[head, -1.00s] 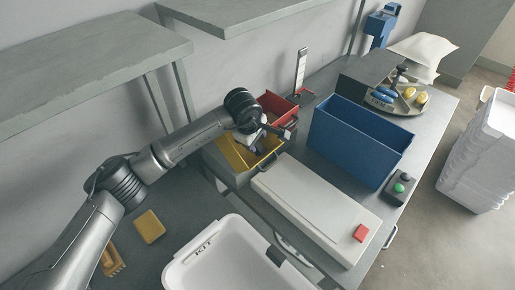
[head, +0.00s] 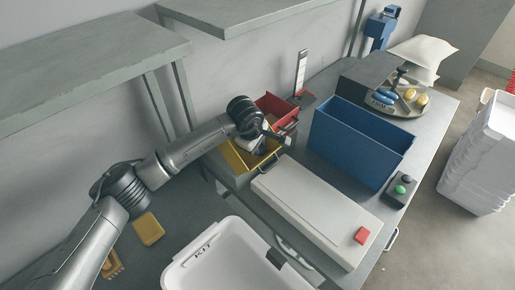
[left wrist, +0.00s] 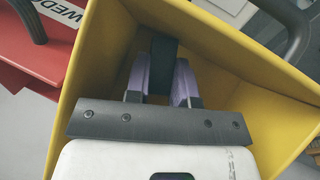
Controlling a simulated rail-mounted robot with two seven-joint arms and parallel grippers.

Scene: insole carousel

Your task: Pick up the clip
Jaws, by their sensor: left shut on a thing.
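My left gripper (left wrist: 160,88) is down inside the yellow bin (left wrist: 245,45), with its purple-padded fingers on either side of a dark, narrow piece, seemingly the clip (left wrist: 163,60). The fingers are shut on it. Its lower part is hidden by the gripper's own plate. In the head view my left gripper (head: 262,143) reaches into the yellow bin (head: 236,160), and the clip cannot be made out there. My right gripper is not in view.
A red bin (head: 272,103) adjoins the yellow one. A white box (head: 305,205) with a red patch lies in front, and a blue bin (head: 350,145) stands to the right. A round carousel tray (head: 405,109) is behind it. A white tote (head: 185,275) is at the front.

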